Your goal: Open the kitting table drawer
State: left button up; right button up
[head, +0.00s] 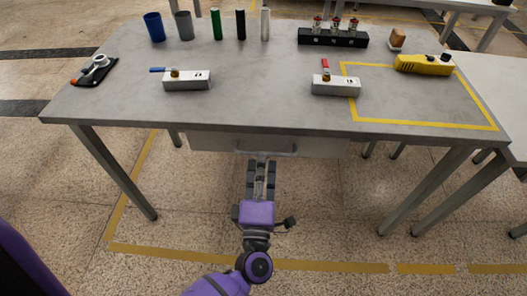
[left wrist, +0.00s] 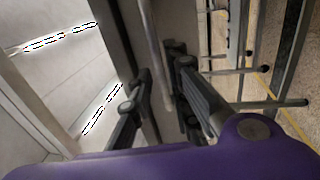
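The kitting table (head: 260,105) has a grey top with a shallow grey drawer (head: 215,142) under its front edge. The drawer front looks level with its surroundings, with no opening visible. A thin bar handle (head: 276,153) runs along the drawer front. My left gripper (head: 261,165) points at the handle from the front, with its two fingers apart. In the left wrist view the fingers (left wrist: 157,85) stand on either side of the handle bar (left wrist: 154,45). I cannot tell whether either finger touches it. My right gripper is not in view.
On the top stand a blue cup (head: 154,27), a grey cup (head: 184,25), several cylinders, two light blocks with valves (head: 336,86), a black rack (head: 333,38) and a yellow device (head: 424,65). Table legs (head: 113,172) flank the drawer. The floor in front is clear.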

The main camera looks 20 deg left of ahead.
aim_at(263, 153)
pick_arm(q)
jog(key=x, duration=0.4)
jog(key=shift+w, duration=0.15)
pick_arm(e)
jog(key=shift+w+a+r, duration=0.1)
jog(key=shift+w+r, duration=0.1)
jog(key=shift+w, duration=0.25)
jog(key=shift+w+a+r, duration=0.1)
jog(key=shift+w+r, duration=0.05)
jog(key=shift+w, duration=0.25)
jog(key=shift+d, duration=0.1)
pick_arm(q)
grip_shut()
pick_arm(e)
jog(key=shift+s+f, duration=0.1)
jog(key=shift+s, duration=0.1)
